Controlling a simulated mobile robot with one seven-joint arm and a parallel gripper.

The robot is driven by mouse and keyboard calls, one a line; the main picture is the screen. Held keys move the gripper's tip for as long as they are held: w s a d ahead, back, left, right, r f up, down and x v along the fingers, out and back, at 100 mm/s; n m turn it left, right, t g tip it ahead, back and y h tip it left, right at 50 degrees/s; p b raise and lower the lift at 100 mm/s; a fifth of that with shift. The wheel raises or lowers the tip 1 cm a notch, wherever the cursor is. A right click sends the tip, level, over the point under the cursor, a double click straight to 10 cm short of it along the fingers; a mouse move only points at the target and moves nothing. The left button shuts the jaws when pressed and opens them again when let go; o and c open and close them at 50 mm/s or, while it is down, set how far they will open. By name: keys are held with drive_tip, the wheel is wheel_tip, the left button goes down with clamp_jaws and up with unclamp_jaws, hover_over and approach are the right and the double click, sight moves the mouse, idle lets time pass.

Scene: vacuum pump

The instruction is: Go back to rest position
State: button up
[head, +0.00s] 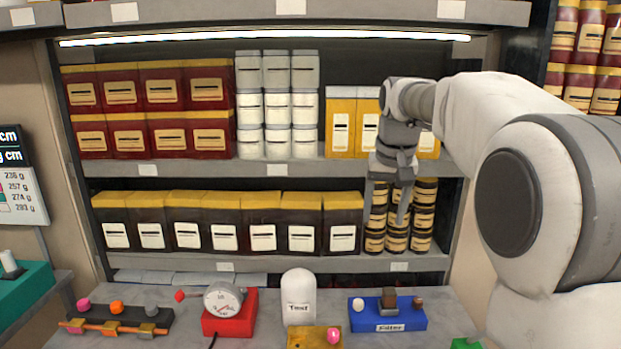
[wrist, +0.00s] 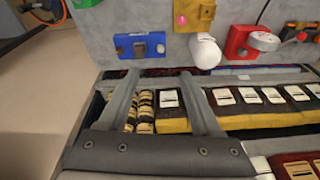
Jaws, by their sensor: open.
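My gripper (head: 393,203) is raised above the back right of the grey table (head: 262,290), in front of the shelves in the head view. Its fingers point down. In the wrist view my gripper (wrist: 158,76) shows two grey fingers spread apart with nothing between them. The blue filter block (head: 388,318) stands on the table below it, and it also shows in the wrist view (wrist: 138,46). My gripper touches nothing that I can see.
A red gauge unit (head: 229,318), a white dome (head: 298,290), a yellow block (head: 303,339) and a dark knobbed rack (head: 120,317) stand on the table. Shelves behind hold boxes and dark jars (head: 424,215). Open air lies between my gripper and the table.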

drive_tip(key=s+t, duration=0.2)
drive_tip(key=s, duration=1.5)
drive_tip(key=s+f, duration=0.3)
drive_tip(key=s, duration=0.3)
drive_tip(key=s+f+n+t, duration=0.1)
drive_tip(key=s+f, duration=0.3)
drive_tip(key=s, duration=0.2)
drive_tip(key=shift+s+f+n, duration=0.15)
drive_tip(key=shift+f+n, duration=0.05)
drive_tip(key=shift+n, duration=0.1)
